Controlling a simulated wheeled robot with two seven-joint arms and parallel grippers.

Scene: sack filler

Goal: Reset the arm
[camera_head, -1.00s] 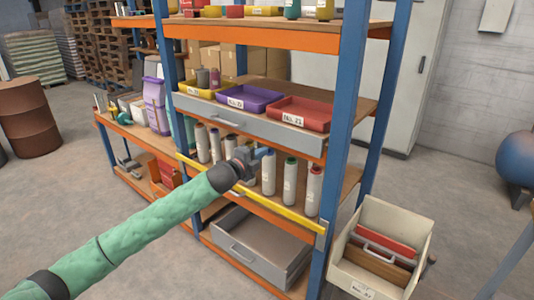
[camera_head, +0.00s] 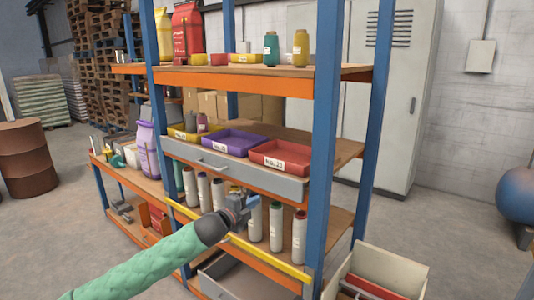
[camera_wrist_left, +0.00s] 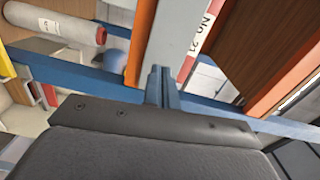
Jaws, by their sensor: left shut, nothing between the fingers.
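My left arm, in a green sleeve, reaches in from the lower left of the head view. Its gripper (camera_head: 243,203) is shut and empty, in front of the shelf level with several white bottles (camera_head: 276,226), near the yellow bar (camera_head: 240,243). In the left wrist view the shut fingers (camera_wrist_left: 161,88) point toward a blue beam and the grey drawer front. One white bottle (camera_wrist_left: 55,22) shows there lying sideways in the picture. My right gripper is not in view.
The blue and orange shelf rack (camera_head: 325,150) fills the middle. A purple tray (camera_head: 233,143) and red tray (camera_head: 280,157) stand above the grey drawer (camera_head: 235,170). An open drawer (camera_head: 240,275) is below. A cream bin (camera_head: 395,268) stands right.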

